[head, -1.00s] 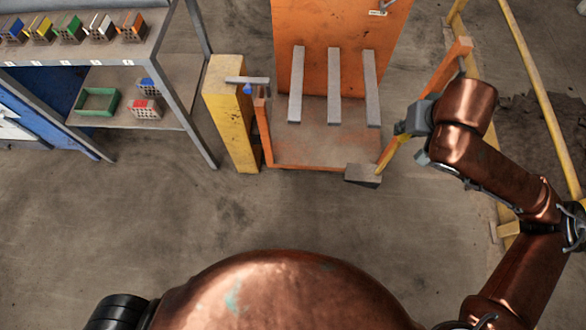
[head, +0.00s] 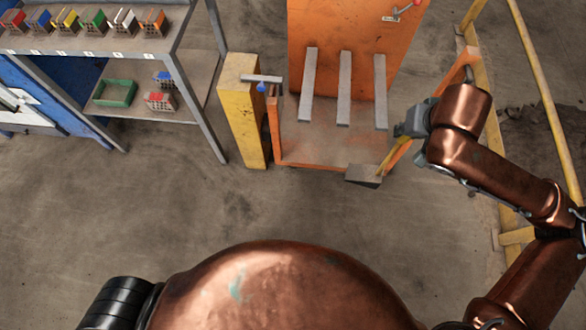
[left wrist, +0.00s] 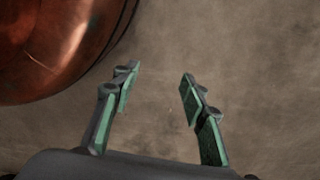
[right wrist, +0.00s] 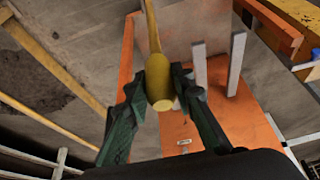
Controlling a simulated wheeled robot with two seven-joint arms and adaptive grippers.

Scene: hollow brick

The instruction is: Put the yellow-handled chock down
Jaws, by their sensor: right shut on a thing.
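The chock is a grey wedge (head: 364,174) with a yellow handle (head: 388,156). It is at the front right corner of the orange cart (head: 300,158), low by the floor; I cannot tell whether it touches the floor. My right gripper (head: 402,134) is shut on the handle. In the right wrist view the handle (right wrist: 154,40) runs up between the fingers (right wrist: 159,84), and the wedge is out of that picture. My left gripper (left wrist: 159,78) is open and empty over bare floor in the left wrist view. It is not seen in the head view.
A yellow post (head: 241,110) with a grey bar (head: 262,79) stands left of the cart. A shelf (head: 150,110) holds several coloured bricks and a green tray (head: 115,93). Yellow railings (head: 545,100) stand at right. The floor (head: 200,220) before the cart is clear.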

